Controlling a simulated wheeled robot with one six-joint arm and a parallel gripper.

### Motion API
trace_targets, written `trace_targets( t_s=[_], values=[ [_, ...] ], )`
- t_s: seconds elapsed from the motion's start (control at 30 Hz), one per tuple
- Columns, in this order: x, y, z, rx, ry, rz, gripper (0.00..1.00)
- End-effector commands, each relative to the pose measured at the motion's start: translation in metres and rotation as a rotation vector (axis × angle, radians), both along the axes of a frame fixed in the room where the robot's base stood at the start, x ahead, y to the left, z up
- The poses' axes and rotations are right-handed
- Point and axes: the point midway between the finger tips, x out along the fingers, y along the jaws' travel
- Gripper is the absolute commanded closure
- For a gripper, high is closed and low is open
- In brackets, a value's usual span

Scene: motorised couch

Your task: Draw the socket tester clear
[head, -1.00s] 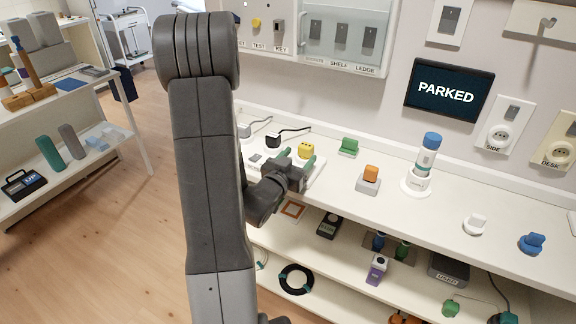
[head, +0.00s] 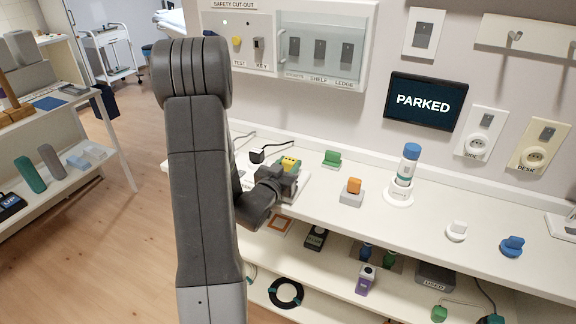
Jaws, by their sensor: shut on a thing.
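The yellow socket tester (head: 290,161) shows at the back left of the white counter. The dark gripper body hides the lower part of the tester. I cannot tell whether the tester still touches the white strip (head: 264,189) under it.
A black plug (head: 257,156) with a cable lies just left of the gripper. A green block (head: 332,158), an orange-topped grey block (head: 352,191) and a blue-capped bottle (head: 407,172) in a white stand are to the right. A shelf with several items runs below.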

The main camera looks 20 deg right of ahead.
Motion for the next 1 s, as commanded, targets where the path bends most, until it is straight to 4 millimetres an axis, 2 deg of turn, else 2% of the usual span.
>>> trace_targets(
  t_s=[0.03, 0.07, 1.0],
  values=[
    [0.0, 0.0, 0.0, 0.0, 0.0, 0.0, 0.82],
    [0.0, 0.0, 0.0, 0.0, 0.0, 0.0, 0.86],
    [0.0, 0.0, 0.024, -0.001, -0.001, 0.0, 0.86]
  ],
)
